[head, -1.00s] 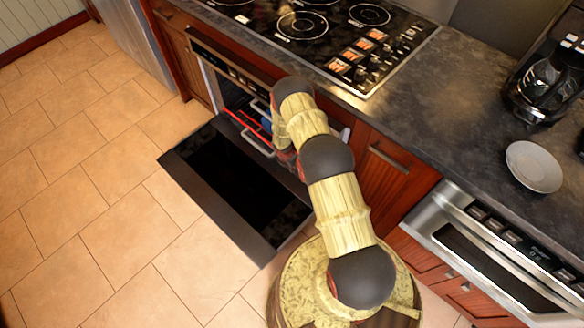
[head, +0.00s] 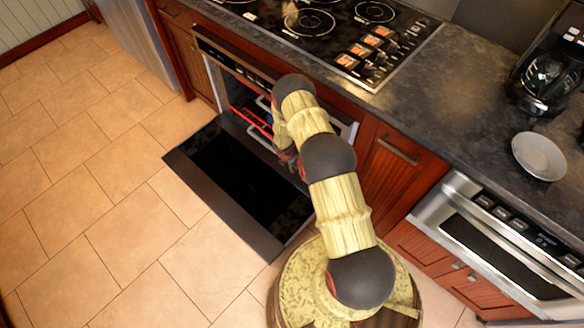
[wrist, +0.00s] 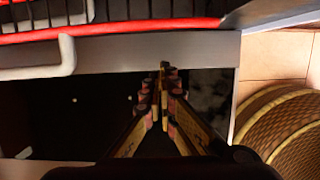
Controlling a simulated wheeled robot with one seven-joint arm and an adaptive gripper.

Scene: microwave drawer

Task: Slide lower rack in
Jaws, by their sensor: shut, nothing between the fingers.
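The oven (head: 235,65) stands open under the cooktop, its door (head: 235,185) folded down flat. Inside are racks with red front edges. The lower rack (head: 254,130) shows a pale handle at the oven mouth, partly hidden behind my arm in the head view. In the wrist view a red-edged rack (wrist: 120,28) with dark wires and a pale handle crosses the top, above a grey metal strip. My gripper (wrist: 164,72) is shut and empty, its fingertips at the strip's lower edge over the dark door. Contact cannot be told. In the head view my arm mostly hides it.
The counter with the cooktop (head: 310,22) runs above the oven. A wooden cabinet (head: 395,165) is right of it, then a second steel appliance (head: 500,235). A plate (head: 538,157) and coffee maker (head: 548,80) stand on the counter. Tiled floor is clear at left.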

